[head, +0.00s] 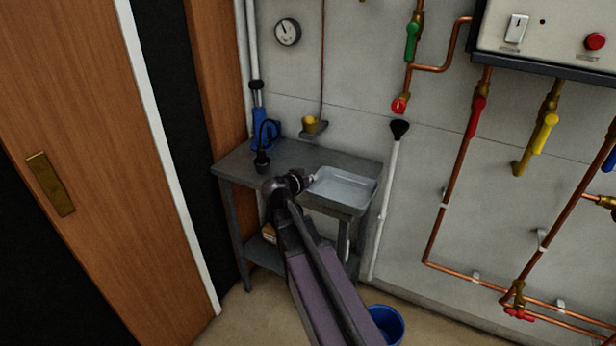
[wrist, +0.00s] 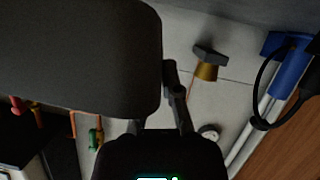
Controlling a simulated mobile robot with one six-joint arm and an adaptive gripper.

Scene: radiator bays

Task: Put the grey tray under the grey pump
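The grey tray (head: 347,188) is a shallow, open metal tray lying flat on the right part of a dark grey bench. My gripper (head: 301,180) is at the tray's left edge, small and partly hidden by my own arm. I cannot tell whether it touches the rim. In the wrist view a thin finger linkage of my gripper (wrist: 176,97) shows, but the fingertips are not clear. A large dark rounded shape (wrist: 75,58) fills that view's upper left; I cannot tell what it is. I make out no grey pump in either view.
On the bench (head: 285,153) stands a blue hand pump (head: 262,134) with a black hose. A brass cup (head: 310,124) sits on a small wall shelf. A plunger (head: 391,165) leans beside the bench. A blue bucket (head: 388,324) is on the floor. Copper pipes run along the right wall.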

